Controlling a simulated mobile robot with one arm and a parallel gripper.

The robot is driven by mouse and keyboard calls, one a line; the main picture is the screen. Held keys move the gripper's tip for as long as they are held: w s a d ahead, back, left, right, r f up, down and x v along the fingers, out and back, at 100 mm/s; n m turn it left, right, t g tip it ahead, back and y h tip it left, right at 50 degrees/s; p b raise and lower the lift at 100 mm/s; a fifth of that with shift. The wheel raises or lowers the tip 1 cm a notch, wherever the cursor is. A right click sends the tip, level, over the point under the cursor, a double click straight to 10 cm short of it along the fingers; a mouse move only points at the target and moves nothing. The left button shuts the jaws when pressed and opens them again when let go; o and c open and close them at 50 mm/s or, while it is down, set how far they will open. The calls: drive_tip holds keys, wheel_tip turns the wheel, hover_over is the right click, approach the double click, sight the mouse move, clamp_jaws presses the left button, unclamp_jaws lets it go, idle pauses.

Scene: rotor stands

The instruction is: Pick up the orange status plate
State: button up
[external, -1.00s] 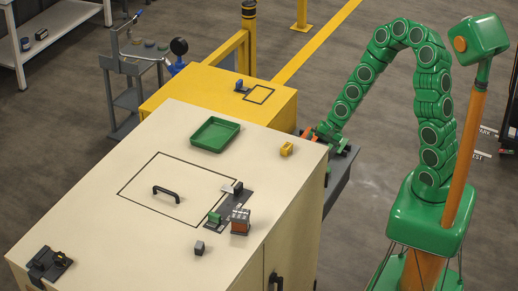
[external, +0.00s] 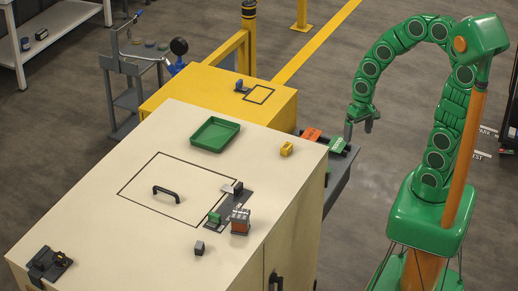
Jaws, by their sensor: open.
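The orange status plate (external: 311,134) sits on the grey side shelf behind the beige cabinet, at its left part. A green plate (external: 337,145) lies just right of it on the same shelf. My gripper (external: 358,132) points down, open and empty, to the right of both plates and apart from the orange one. The green plate lies between them in the picture. The gripper's height above the shelf is hard to tell.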

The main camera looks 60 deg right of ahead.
drive_tip(key=shift+s+d+r+g+h, duration=0.5)
drive_tip(key=shift+s+d+r+g, duration=0.55)
drive_tip(key=shift+s+r, duration=2.15)
drive_tip(key=m+t, duration=0.2)
drive_tip(key=m, duration=1.1)
hover_over(310, 136)
wheel_tip(310, 136, down, 26)
drive_tip(key=shift+d+f, duration=0.35)
drive_tip(key=shift+f, duration=0.5)
drive_tip(key=shift+a+f, duration=0.15)
drive_tip(key=shift+f, duration=3.35)
drive_tip(key=c, duration=1.1)
